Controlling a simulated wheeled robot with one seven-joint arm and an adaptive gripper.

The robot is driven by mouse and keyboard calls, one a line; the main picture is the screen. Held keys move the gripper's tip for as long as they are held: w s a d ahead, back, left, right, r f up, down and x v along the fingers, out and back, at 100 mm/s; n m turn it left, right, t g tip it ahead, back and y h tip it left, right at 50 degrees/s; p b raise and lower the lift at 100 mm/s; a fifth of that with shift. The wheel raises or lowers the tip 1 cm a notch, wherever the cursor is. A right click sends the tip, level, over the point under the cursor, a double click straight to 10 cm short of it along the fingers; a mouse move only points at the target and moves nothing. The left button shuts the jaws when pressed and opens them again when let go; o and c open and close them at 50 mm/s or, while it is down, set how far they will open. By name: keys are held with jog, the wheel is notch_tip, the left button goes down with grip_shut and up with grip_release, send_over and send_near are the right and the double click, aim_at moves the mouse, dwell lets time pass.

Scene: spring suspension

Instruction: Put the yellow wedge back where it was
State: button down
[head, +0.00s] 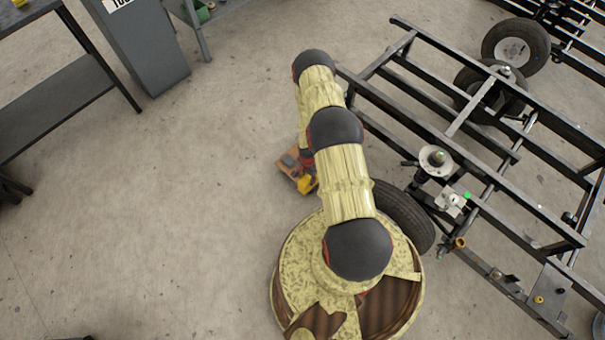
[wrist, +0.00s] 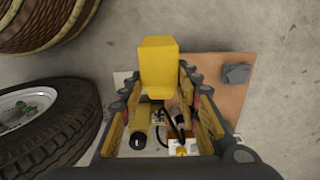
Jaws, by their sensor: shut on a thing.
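The yellow wedge (wrist: 157,62) is between the fingers of my gripper (wrist: 158,82) in the wrist view, and my gripper is shut on it. In the head view a yellow piece (head: 306,184), seemingly the wedge, shows beside my arm. It is over or next to a brown board (head: 286,166), which also shows in the wrist view (wrist: 222,100). I cannot tell whether the wedge touches the board or the floor. My arm hides most of my gripper in the head view.
A grey block (wrist: 236,74) lies on the board. A tyre (wrist: 55,125) stands close on the left in the wrist view. A black metal frame (head: 460,120) with wheels and a spring part (head: 436,160) fills the right of the head view. The floor (head: 150,220) on the left is clear.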

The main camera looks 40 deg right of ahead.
jog(key=w+d+f+b, duration=0.1)
jog(key=w+f+b, duration=0.1)
jog(key=w+f, duration=0.1)
jog(key=w+d+f+b, duration=0.2)
jog(key=w+f, duration=0.1)
jog(key=f, duration=0.1)
jog(key=w+d+f+b, duration=0.2)
jog(key=f, duration=0.2)
jog(key=shift+w+d+f, duration=0.15)
jog(key=shift+w+f, duration=0.05)
jog(key=shift+w, duration=0.2)
jog(key=c, duration=1.4)
grip_release()
jog(key=shift+f, duration=0.1)
jog(key=shift+o, duration=0.5)
